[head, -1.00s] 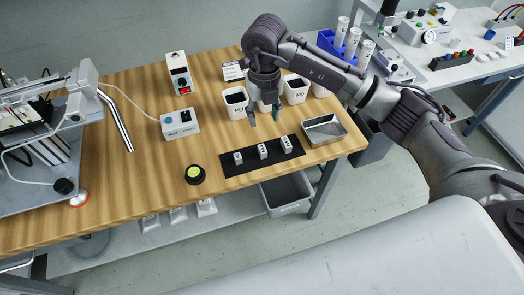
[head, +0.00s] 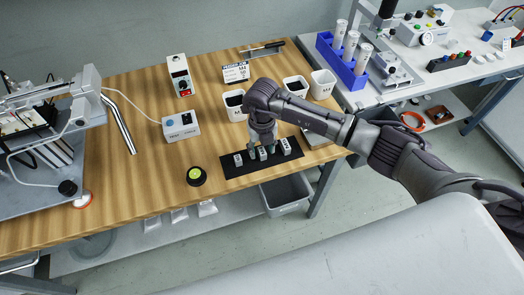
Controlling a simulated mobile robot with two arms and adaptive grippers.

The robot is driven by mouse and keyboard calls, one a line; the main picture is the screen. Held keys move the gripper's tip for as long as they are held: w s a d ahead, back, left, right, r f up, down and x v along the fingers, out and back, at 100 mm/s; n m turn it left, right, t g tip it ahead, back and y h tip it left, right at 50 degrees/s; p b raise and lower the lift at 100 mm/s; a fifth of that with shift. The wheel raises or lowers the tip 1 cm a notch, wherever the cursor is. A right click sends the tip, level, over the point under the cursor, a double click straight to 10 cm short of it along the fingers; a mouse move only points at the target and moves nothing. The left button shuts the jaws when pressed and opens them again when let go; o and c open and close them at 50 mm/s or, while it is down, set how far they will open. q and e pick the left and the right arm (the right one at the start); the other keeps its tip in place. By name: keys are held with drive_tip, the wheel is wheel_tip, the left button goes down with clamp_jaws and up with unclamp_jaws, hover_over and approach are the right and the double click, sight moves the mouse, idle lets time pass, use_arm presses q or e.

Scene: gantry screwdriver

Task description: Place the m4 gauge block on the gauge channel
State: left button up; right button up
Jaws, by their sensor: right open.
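Three small grey gauge blocks stand in a row on a black mat (head: 232,171): a left block (head: 238,160), a middle block (head: 263,154) and a right block (head: 286,146). Their markings are too small to read, so I cannot tell which is the m4 one. My right gripper (head: 261,152) is open, pointing down, with its fingers low at the middle block, one on each side of it. Whether they touch it I cannot tell. I cannot make out the gauge channel with certainty. My left gripper is out of view.
A black round button with a yellow-green top (head: 196,176) is left of the mat. White bins (head: 236,104) stand behind my right gripper. A small box with a cable (head: 180,126) and a gantry machine (head: 85,85) are at the left. The wooden table's (head: 140,190) front left is clear.

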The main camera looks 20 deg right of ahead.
drive_tip(key=shift+f, duration=0.1)
drive_tip(key=shift+c, duration=0.3)
clamp_jaws()
